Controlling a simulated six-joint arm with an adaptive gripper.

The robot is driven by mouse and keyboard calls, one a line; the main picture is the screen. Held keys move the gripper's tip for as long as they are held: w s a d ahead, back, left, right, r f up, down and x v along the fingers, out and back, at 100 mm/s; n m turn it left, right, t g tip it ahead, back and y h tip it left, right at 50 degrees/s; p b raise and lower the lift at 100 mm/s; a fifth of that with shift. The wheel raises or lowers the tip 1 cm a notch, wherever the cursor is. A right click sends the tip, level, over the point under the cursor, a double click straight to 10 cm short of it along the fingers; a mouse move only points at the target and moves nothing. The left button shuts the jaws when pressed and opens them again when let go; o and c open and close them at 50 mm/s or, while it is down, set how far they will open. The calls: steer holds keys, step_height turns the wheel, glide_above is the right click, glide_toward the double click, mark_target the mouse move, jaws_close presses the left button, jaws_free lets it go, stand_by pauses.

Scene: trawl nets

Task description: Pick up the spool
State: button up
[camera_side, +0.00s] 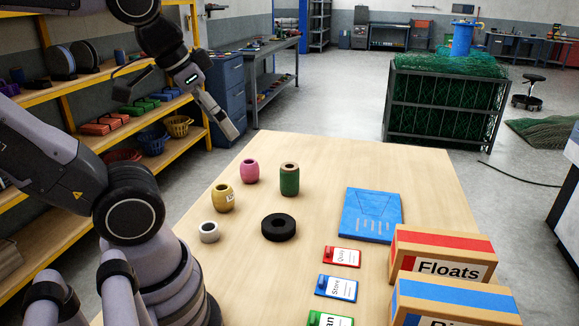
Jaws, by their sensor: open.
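A green spool (289,181) with a tan top stands upright on the wooden table (340,155), toward its back left. My gripper (177,113) is raised above and left of the table, in front of the shelves. Its fingers are spread wide and nothing is between them. It is well apart from the spool, which is in full view.
Near the spool are a pink float (249,171), a yellow float (223,197), a white ring (209,232) and a black ring (278,227). A blue board (366,215), several tags and a Floats box (440,262) occupy the right. The back-right table is clear.

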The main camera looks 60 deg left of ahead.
mark_target(295, 183)
steer(key=w+a+f+m+g+y, duration=0.4)
steer(key=w+a+f+y, duration=0.2)
steer(key=w+a, duration=0.4)
steer(key=w+a+f+m+g+y, duration=0.45)
steer(key=w+a, duration=0.35)
steer(key=w, duration=0.5)
steer(key=w+a+f+m+t+y, duration=0.1)
steer(key=w+a+f+m+y, duration=0.1)
steer(key=f, duration=0.7)
steer(key=w+a+f+m+t+y, duration=0.2)
steer(key=f+m, duration=0.3)
steer(key=f, duration=0.4)
steer(key=w+a+f+m+t+y, duration=0.1)
steer(key=w+f+m+t+y, duration=0.1)
steer(key=f, duration=0.7)
steer(key=shift+w+a+f+m+y, duration=0.1)
steer(key=shift+w+a+m+y, duration=0.1)
steer(key=shift+w+m+y, duration=0.25)
steer(key=shift+w+a+f+m+y, duration=0.1)
steer(key=shift+w+a+m+y, duration=0.1)
steer(key=shift+w+m, duration=0.45)
steer(key=a, duration=0.5)
steer(key=w+a, duration=0.1)
steer(key=a, duration=0.2)
steer(key=shift+a, duration=0.15)
steer(key=a, duration=0.5)
steer(key=shift+w+a+r, duration=0.1)
steer(key=shift+w+r, duration=0.05)
steer(key=shift+r, duration=0.05)
